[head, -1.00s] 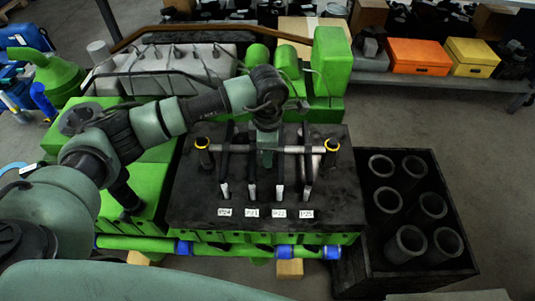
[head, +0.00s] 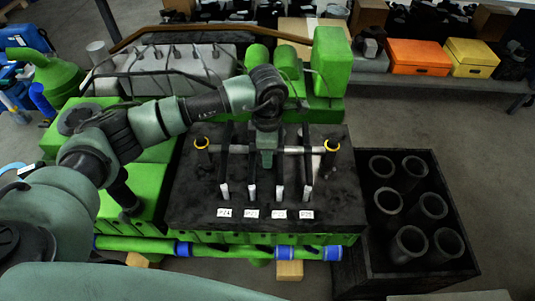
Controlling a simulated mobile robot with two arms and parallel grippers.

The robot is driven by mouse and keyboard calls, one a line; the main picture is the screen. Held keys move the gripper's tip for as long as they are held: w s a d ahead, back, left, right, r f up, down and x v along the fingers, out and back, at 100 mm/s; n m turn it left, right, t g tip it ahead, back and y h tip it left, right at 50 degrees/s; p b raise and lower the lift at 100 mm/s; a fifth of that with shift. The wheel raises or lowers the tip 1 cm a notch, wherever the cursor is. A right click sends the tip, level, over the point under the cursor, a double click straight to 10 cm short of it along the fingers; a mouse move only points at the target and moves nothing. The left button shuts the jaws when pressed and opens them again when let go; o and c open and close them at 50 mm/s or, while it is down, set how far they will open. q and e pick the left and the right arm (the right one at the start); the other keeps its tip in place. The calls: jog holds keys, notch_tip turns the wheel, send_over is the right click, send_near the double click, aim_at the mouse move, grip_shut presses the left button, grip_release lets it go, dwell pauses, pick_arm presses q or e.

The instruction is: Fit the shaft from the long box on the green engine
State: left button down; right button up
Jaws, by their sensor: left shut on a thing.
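The shaft (head: 296,150) is a thin grey rod lying left to right over the dark top of the green engine (head: 150,190). Several dark arms with pale tips hang along it. Its ends reach two dark posts with yellow rings, one left (head: 202,143) and one right (head: 331,146). I cannot tell whether the ends sit in the posts or just above them. My left gripper (head: 267,152) points down at the shaft's middle and is shut on it. The fingertips are partly hidden by the wrist. My right gripper is not in view. I cannot make out the long box.
A black crate (head: 452,200) with several dark cylinders stands right of the engine. White labels (head: 251,213) lie along the front of the dark top. Orange (head: 418,57) and yellow (head: 471,58) boxes sit on a bench behind. A tall green block (head: 331,62) rises behind the shaft.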

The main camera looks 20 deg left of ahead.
pick_arm(q)
jog(key=shift+w+f+b, duration=0.1)
jog(key=shift+f+b, duration=0.75)
jog(key=shift+b, duration=0.05)
dwell(1.0)
jog(key=c, duration=1.3)
grip_release()
jog(key=shift+o, duration=0.5)
jog(key=shift+f, duration=0.15)
notch_tip(320, 180, up, 8)
jog(key=shift+r+b, duration=0.1)
jog(key=shift+b, duration=0.35)
